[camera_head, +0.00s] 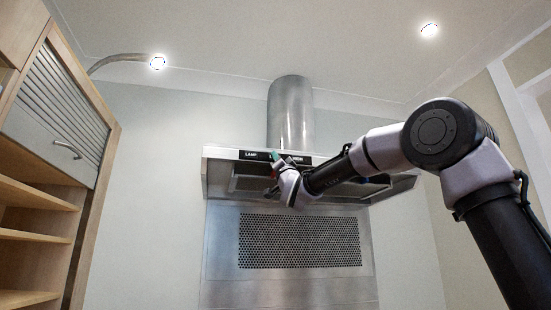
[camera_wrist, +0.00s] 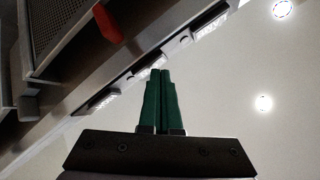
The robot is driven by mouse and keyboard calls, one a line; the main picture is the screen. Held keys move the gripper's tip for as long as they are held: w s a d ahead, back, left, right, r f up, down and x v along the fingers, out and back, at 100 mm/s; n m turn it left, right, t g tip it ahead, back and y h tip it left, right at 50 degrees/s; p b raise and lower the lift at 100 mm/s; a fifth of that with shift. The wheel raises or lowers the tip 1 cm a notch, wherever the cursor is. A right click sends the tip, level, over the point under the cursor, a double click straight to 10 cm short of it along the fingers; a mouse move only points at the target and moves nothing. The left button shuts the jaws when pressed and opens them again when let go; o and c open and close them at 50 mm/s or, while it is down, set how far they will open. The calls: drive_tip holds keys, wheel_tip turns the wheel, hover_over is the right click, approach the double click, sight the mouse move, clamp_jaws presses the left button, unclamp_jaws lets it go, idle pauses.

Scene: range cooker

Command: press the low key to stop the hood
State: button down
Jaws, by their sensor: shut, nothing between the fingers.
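The range hood (camera_head: 225,168) hangs on the wall with a dark key strip on its front edge. The strip reads LAMP on the left and HIGH on the right. The low key between them is mostly hidden by my gripper (camera_head: 275,160). My gripper's green fingers (camera_wrist: 160,73) are together, empty, and point toward the middle of the strip. I cannot tell whether the fingertips touch it.
A steel duct (camera_head: 290,112) rises above the hood, and a perforated panel (camera_head: 300,240) is below. A wooden cabinet (camera_head: 45,190) with open shelves stands at the left. A red piece (camera_wrist: 107,23) shows under the hood in the wrist view. The wall left of the hood is clear.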

drive_tip(key=shift+s+d, duration=0.15)
drive_tip(key=shift+s, duration=0.35)
drive_tip(key=shift+s, duration=0.15)
drive_tip(key=s, duration=0.1)
drive_tip(key=s+d, duration=0.1)
drive_tip(key=s, duration=0.3)
drive_tip(key=shift+s+d, duration=0.25)
drive_tip(key=shift+d, duration=0.1)
drive_tip(key=shift+f, duration=0.1)
drive_tip(key=s+d+f+g+h, duration=0.3)
drive_tip(key=d+f+g, duration=0.2)
drive_tip(key=d+f, duration=0.6)
drive_tip(key=s+d+f+g+h, duration=0.2)
drive_tip(key=d+f+g+h, duration=0.4)
drive_tip(key=f, duration=0.8)
drive_tip(key=s+d+f+g, duration=0.3)
drive_tip(key=s+d+f, duration=0.1)
drive_tip(key=s+f, duration=0.5)
drive_tip(key=s+d+f+m+g, duration=0.1)
drive_tip(key=s+d+f+g, duration=0.3)
drive_tip(key=s+f, duration=0.6)
drive_tip(key=shift+d+f+y, duration=0.4)
drive_tip(key=shift+d+f, duration=0.25)
drive_tip(key=shift+f, duration=0.15)
